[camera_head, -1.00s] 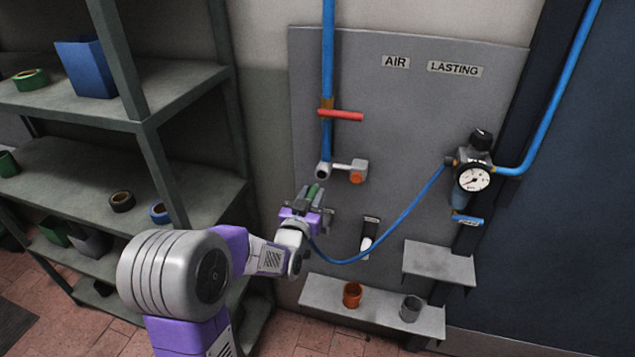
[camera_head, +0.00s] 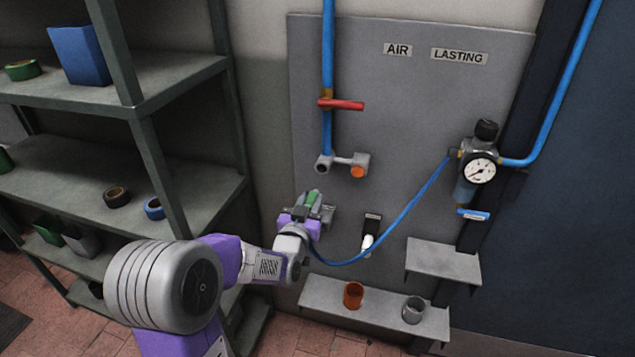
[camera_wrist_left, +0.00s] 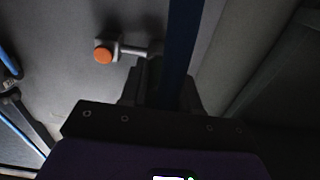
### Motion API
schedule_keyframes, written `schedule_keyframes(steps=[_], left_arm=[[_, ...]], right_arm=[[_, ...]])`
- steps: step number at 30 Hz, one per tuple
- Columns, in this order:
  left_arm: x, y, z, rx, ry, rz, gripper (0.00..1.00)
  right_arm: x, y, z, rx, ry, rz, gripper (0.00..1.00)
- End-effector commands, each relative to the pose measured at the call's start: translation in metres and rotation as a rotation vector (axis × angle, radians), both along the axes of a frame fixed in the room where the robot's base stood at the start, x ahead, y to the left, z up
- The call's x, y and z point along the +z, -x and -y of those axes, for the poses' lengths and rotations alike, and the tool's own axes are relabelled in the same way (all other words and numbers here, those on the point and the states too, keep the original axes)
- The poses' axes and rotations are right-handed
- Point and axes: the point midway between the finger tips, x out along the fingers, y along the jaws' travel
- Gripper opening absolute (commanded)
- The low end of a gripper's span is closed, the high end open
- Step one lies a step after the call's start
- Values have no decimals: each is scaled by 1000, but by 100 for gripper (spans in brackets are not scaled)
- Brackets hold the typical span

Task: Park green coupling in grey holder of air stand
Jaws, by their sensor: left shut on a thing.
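My left gripper (camera_head: 313,204) is shut on the green coupling (camera_head: 311,197), in front of the grey panel of the air stand (camera_head: 430,130) and below its pipe outlet. A blue hose (camera_head: 395,228) runs from beside the gripper to the regulator. The grey holder (camera_head: 413,309) is a small upright cup on the low shelf, below and to the right of the gripper, and its top looks open. In the left wrist view, the jaws (camera_wrist_left: 165,85) are dark, a dark blue strip passes between them, and no green shows. My right gripper is not in view.
An orange-brown holder (camera_head: 353,294) stands left of the grey one on the low shelf (camera_head: 380,315). A higher bracket shelf (camera_head: 443,262) is at the right. A regulator with gauge (camera_head: 480,168), red lever (camera_head: 341,104) and orange-ended outlet (camera_head: 358,171) are on the stand. Shelving (camera_head: 145,130) stands left.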

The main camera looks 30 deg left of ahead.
Motion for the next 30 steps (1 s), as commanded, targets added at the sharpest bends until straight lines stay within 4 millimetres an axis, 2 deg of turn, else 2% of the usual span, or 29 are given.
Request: schedule_keyframes(steps=[1,17,30], left_arm=[[-7,0,0,1,0,2,0],[-47,0,0,1,1,2,0],[-79,-1,0,0,-1,-1,0]], right_arm=[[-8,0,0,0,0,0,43],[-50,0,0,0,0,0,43],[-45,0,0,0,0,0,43]])
